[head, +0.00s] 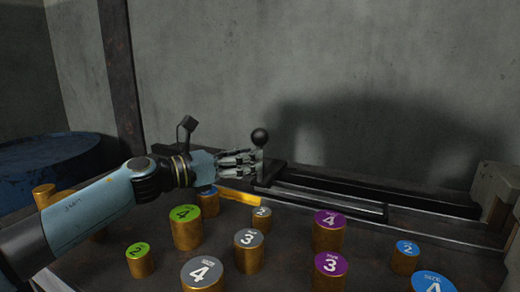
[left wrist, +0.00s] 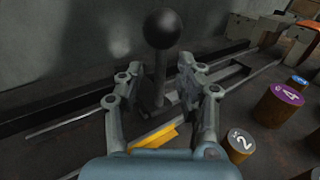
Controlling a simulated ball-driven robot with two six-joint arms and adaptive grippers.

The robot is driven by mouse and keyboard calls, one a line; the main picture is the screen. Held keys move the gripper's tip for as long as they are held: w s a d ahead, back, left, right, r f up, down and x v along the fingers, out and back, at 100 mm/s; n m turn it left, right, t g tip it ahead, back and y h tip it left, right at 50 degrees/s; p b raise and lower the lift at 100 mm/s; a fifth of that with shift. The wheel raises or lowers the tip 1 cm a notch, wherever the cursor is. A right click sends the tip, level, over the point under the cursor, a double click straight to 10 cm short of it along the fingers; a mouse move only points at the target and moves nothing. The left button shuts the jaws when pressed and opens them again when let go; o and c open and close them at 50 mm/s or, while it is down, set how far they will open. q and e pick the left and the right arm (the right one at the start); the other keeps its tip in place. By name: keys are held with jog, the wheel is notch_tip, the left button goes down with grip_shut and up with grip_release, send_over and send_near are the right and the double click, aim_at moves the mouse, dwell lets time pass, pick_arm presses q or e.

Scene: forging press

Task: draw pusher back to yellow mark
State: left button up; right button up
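The pusher's upright handle with a black ball knob (head: 260,137) stands at the left end of a dark rail track (head: 340,205) along the back of the table. A yellow mark (head: 238,197) lies on the table just in front of that end. My left gripper (head: 252,163) is at the handle, below the knob. In the left wrist view the knob (left wrist: 162,29) and its post stand between the two spread fingers (left wrist: 160,85); a gap shows on the right side, and whether the left finger touches the post is unclear. The yellow mark (left wrist: 155,136) shows below the fingers. My right gripper is not in view.
Several brass cylinders with coloured, numbered tops, such as a purple one (head: 328,232) and a green one (head: 187,228), stand in front of the track. A grey block (head: 495,190) stands at the right end. A blue round drum (head: 50,165) is at the left.

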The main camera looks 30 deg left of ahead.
aim_at(260, 181)
pick_arm(q)
jog(key=shift+x, duration=1.75)
grip_shut()
jog(key=shift+f, duration=0.15)
